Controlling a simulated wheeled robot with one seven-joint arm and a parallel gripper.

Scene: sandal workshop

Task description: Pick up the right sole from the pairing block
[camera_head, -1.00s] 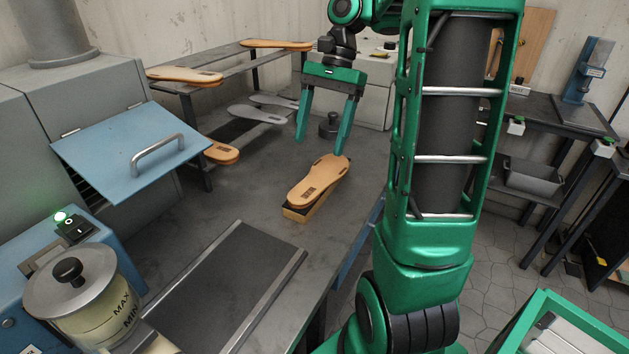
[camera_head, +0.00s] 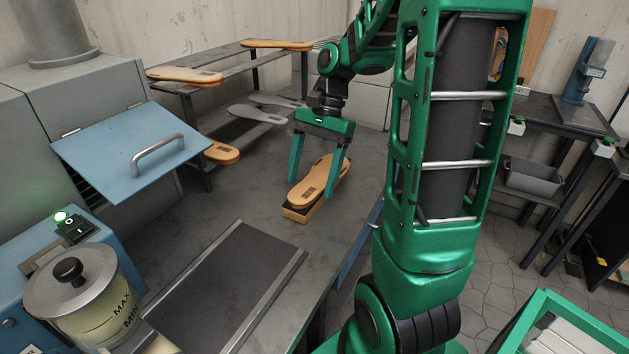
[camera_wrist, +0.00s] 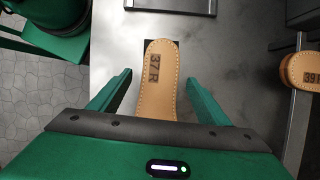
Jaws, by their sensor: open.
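The right sole (camera_head: 318,181) is tan with a stitched edge and lies on the small wooden pairing block (camera_head: 298,214) on the grey bench. In the wrist view the sole (camera_wrist: 157,88) bears the mark "37 R". My gripper (camera_head: 312,190) is open, with one finger on each side of the sole. In the wrist view the fingers (camera_wrist: 158,92) stand apart from the sole's edges, with gaps on both sides. The sole's rear part is hidden by the gripper body there, and most of the block is hidden under the sole.
A rack (camera_head: 222,87) with tan soles (camera_head: 186,75) and grey soles (camera_head: 256,114) stands behind left. Another sole marked 39 (camera_wrist: 304,70) shows at the wrist view's right. A dark mat (camera_head: 216,290) lies in front. A blue hatch (camera_head: 118,155) and a glue pot (camera_head: 75,290) are at left.

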